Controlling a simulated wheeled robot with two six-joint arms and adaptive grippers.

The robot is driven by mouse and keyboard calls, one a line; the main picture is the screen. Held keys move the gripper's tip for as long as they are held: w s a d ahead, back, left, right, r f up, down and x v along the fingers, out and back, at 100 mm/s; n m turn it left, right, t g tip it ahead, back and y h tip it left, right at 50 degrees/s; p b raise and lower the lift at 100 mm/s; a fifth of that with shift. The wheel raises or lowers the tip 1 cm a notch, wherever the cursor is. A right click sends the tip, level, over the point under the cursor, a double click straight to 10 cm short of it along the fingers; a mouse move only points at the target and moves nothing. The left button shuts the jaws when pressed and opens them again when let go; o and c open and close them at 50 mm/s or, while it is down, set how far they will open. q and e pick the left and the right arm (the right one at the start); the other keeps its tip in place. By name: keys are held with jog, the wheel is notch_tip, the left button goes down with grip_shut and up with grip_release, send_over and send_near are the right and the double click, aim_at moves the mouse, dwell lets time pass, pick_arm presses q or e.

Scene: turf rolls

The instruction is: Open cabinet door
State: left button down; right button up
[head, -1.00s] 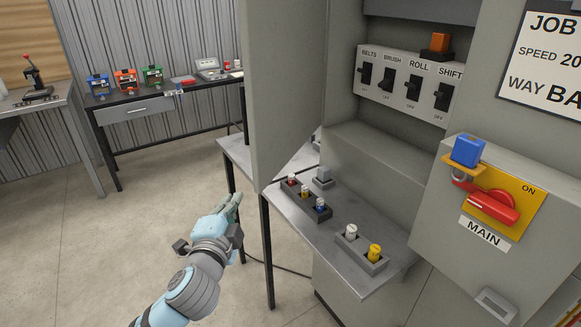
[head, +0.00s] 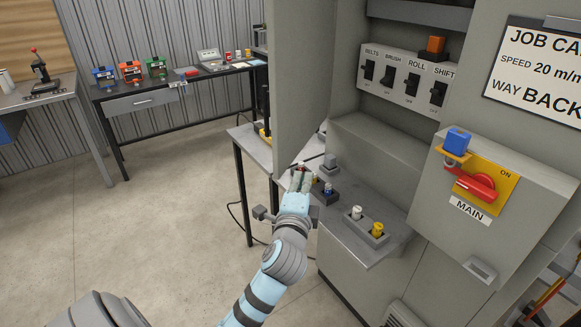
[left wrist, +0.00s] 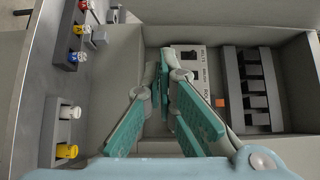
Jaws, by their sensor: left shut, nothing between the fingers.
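The cabinet door (head: 305,85) is a tall grey panel at the left side of the grey cabinet. It stands swung outward, with the cabinet's inside showing to its right. My left gripper (head: 301,170) is shut and empty in the head view, by the door's lower end and above the small table. I cannot tell whether it touches the door. In the left wrist view its teal-padded fingers (left wrist: 163,85) are together, in front of the open cabinet. The switch panel (head: 407,80) inside also shows there, partly behind the fingers. My right gripper is not in view.
A red-handled main switch box (head: 475,187) juts out at the right. A black bench (head: 190,90) stands at the back left. The floor at left is clear.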

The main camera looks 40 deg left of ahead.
pick_arm(q)
jog(key=w+a, duration=0.2)
jog(key=a, duration=0.4)
jog(key=shift+w+a, duration=0.15)
jog(key=shift+a, duration=0.05)
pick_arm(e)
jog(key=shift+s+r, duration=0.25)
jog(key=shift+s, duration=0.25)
